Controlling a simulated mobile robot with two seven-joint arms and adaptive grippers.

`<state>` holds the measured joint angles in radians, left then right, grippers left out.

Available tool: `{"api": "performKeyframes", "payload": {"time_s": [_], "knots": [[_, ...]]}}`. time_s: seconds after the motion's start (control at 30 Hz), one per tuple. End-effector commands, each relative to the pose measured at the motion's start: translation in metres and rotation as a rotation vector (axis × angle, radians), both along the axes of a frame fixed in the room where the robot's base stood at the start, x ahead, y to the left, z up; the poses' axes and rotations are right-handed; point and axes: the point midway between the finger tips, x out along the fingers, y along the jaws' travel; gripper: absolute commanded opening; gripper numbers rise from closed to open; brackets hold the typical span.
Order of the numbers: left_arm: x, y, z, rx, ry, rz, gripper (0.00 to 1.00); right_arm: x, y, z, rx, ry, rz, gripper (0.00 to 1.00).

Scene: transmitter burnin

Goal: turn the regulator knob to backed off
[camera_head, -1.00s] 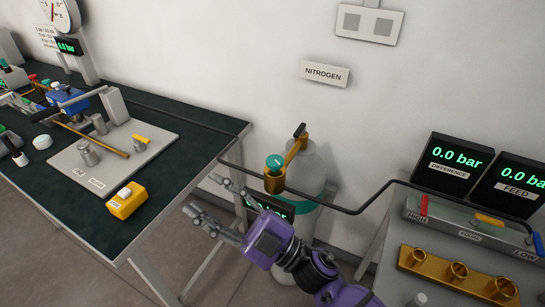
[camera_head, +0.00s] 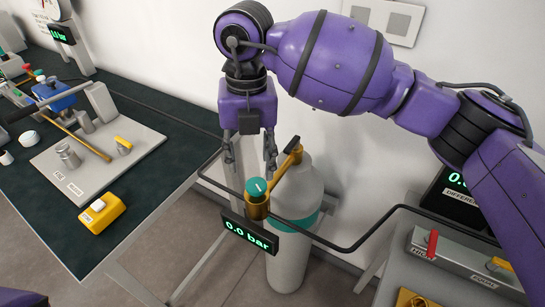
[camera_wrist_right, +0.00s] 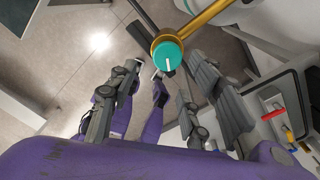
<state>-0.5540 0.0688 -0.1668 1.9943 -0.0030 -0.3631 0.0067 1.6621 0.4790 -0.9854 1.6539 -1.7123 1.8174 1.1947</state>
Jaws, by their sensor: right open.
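The regulator knob (camera_head: 256,187) is a teal round cap with a white mark, on a brass regulator body (camera_head: 258,208). It also shows in the right wrist view (camera_wrist_right: 165,50), its white mark running from the centre toward the picture's bottom. The brass regulator joins a grey gas cylinder (camera_head: 296,190) with a teal band. My right gripper (camera_head: 250,158) points down just above and behind the knob in the head view, fingers apart. In the right wrist view, the open fingers (camera_wrist_right: 168,80) flank the knob's near side, with no contact visible. My left gripper is not identifiable.
A display (camera_head: 249,233) reading 0.0 bar hangs below the regulator. A dark pipe (camera_head: 345,247) runs past it to the right-hand bench. A dark-topped table (camera_head: 145,195) with a plate and yellow box stands left. A valve panel (camera_head: 465,262) stands right.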

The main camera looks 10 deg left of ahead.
Motion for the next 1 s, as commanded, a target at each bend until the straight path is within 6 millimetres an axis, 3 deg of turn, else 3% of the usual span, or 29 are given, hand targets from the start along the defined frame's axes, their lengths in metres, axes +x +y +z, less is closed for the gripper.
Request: {"api": "performKeyframes", "payload": {"time_s": [0.07,0.17,0.4,0.7,1.0], "knots": [[0.005,-0.002,0.002,-0.002,-0.009,-0.004,0.00,0.003,-0.002,0.004,-0.018,-0.021,-0.004,0.45],[-0.004,0.001,-0.001,0.002,0.006,-0.002,0.00,0.005,-0.004,0.001,-0.028,-0.028,-0.009,0.45],[-0.034,0.016,-0.016,0.025,0.069,0.006,0.00,0.004,-0.004,-0.034,-0.027,-0.025,-0.009,0.45],[-0.017,0.010,-0.007,0.017,0.034,0.001,0.00,0.004,-0.003,-0.069,-0.024,-0.027,-0.008,0.45],[-0.016,0.007,-0.007,0.011,0.032,0.003,0.00,0.004,-0.003,-0.072,-0.024,-0.028,-0.008,0.45]]}}
